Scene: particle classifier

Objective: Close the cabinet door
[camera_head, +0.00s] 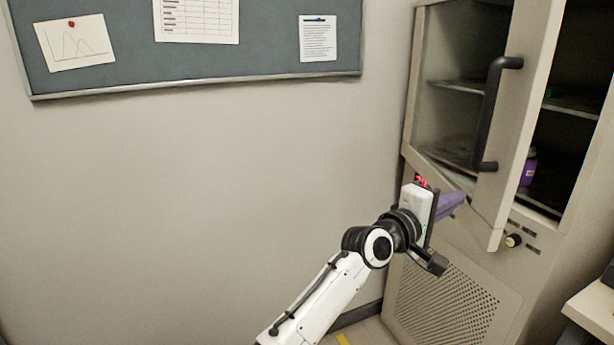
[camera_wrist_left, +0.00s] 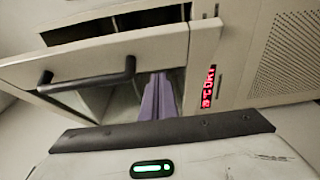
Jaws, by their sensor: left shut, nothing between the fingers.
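The cabinet door (camera_head: 514,130) is a beige frame with a glass pane and stands partly open, its free edge swung out towards me. A dark handle (camera_head: 493,112) is on its free-edge stile. In the left wrist view the door (camera_wrist_left: 110,62) and its handle (camera_wrist_left: 88,77) show above the wrist. My left gripper (camera_head: 455,201), with purple fingers, is shut and empty at the door's lower part, below and left of the handle. The fingers also show in the left wrist view (camera_wrist_left: 158,97). I cannot tell whether they touch the door. My right gripper is out of view.
The cabinet (camera_head: 455,255) has dark shelves, with a purple bottle (camera_head: 528,168) inside. A knob (camera_head: 513,240) and a red display (camera_wrist_left: 209,86) are on its front. A pale table edge (camera_head: 592,308) is at lower right. The wall at left is clear below a notice board (camera_head: 255,52).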

